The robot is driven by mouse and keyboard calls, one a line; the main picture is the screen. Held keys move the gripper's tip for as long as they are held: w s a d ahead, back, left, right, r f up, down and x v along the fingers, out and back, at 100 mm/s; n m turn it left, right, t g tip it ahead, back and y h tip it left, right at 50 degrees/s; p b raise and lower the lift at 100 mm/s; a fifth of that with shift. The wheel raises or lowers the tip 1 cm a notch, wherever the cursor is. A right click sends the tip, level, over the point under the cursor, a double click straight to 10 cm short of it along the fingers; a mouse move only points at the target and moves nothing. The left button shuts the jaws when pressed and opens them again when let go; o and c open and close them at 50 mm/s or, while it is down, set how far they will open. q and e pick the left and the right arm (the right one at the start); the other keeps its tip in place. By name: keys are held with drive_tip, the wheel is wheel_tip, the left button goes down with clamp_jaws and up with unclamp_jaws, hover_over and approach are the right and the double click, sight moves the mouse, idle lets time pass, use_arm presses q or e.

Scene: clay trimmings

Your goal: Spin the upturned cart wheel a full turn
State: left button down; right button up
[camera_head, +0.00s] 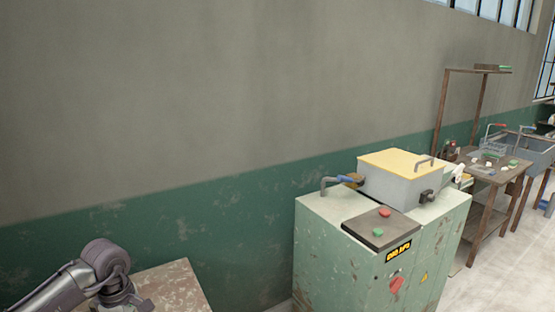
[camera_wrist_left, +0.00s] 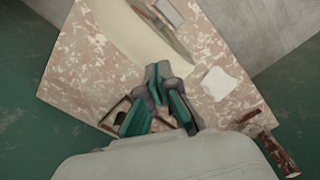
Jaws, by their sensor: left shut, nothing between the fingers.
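I cannot make out an upturned cart wheel in either view. In the left wrist view my left gripper (camera_wrist_left: 160,78) has its teal-padded fingers shut and empty, over a worn, mottled brown-and-white table top (camera_wrist_left: 75,60). A pale, curved cream object (camera_wrist_left: 130,38) lies just past the fingertips and runs out of the top of the picture; I cannot tell what it is or whether the fingers touch it. In the head view my left arm reaches in at the lower left, over the same kind of table top (camera_head: 172,283). My right gripper is in neither view.
A white square piece (camera_wrist_left: 220,83) and a brown tool-like object (camera_wrist_left: 271,142) lie right of the gripper. In the head view, a green machine cabinet (camera_head: 338,258) carries a grey box with a yellow lid (camera_head: 400,160). A wooden workbench (camera_head: 490,170) stands farther right.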

use_arm(q)
drive_tip(key=shift+f+b, duration=0.9)
drive_tip(key=shift+f, duration=0.2)
drive_tip(key=w+d, duration=0.1)
drive_tip(key=d, duration=0.2)
drive_tip(key=w+d+b, duration=0.1)
drive_tip(key=shift+w+d, duration=0.15)
drive_tip(key=shift+w, duration=0.15)
drive_tip(key=shift+w+d+r, duration=0.1)
drive_tip(key=shift+w+d, duration=0.1)
drive_tip(key=shift+d, duration=0.1)
drive_tip(key=r, duration=0.1)
drive_tip(key=r+p, duration=0.1)
drive_tip(key=r, duration=0.1)
drive_tip(key=shift+w+d+p, duration=0.2)
drive_tip(key=shift+d+p, duration=0.1)
drive_tip(key=shift+s+f, duration=0.1)
